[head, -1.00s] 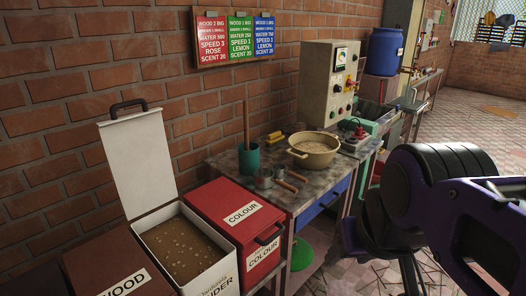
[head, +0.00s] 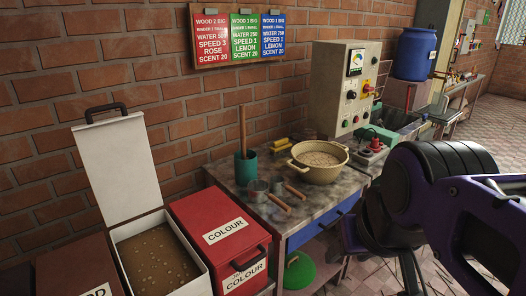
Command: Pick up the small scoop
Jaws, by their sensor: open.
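Two metal scoops with wooden handles lie side by side on the worktable (head: 325,212). The right one, the small scoop (head: 277,185), looks a little smaller; its handle points toward the front right. The larger scoop (head: 257,190) lies just left of it, its handle pointing the same way. My gripper (head: 383,262) is at the lower right, in front of the table's right end. Its dark fingers are apart with nothing visible between them. It is well to the right of both scoops and touches neither. My arm hides part of the gripper.
A green cup with a wooden stick (head: 246,166) stands behind the scoops. A bowl of powder (head: 318,165) is to their right, with yellow blocks (head: 289,147) behind. A red bin (head: 219,222) and an open powder bin (head: 150,265) stand left. A control box (head: 341,85) is at the back.

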